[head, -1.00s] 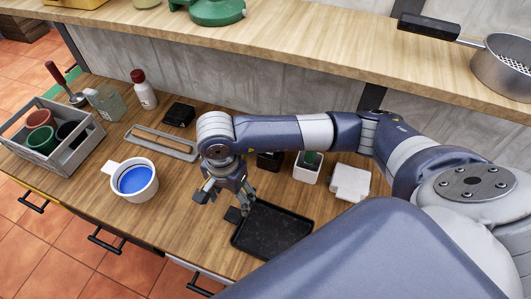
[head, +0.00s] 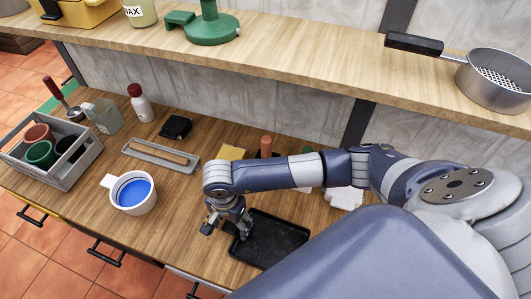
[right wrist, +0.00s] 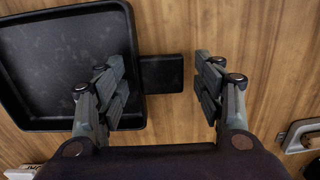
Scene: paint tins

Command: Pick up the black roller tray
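The black roller tray (head: 274,241) lies flat on the wooden counter, near its front edge. In the right wrist view the tray (right wrist: 60,60) fills the upper left, and its short black handle tab (right wrist: 161,74) points right. My right gripper (head: 236,225) is down at the tray's left side in the head view. In the right wrist view the right gripper (right wrist: 165,84) is open, with one finger over the tray's edge and the other beyond the tab's end. The tab shows between the fingers; no contact is clear. My left gripper is not in view.
A white cup of blue paint (head: 134,190) stands left of the tray. A grey crate (head: 75,160) with pots, a grey frame (head: 160,156) and a black block (head: 175,127) are farther left. A yellow item (head: 231,152) sits behind my arm. A shelf (head: 300,55) runs above.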

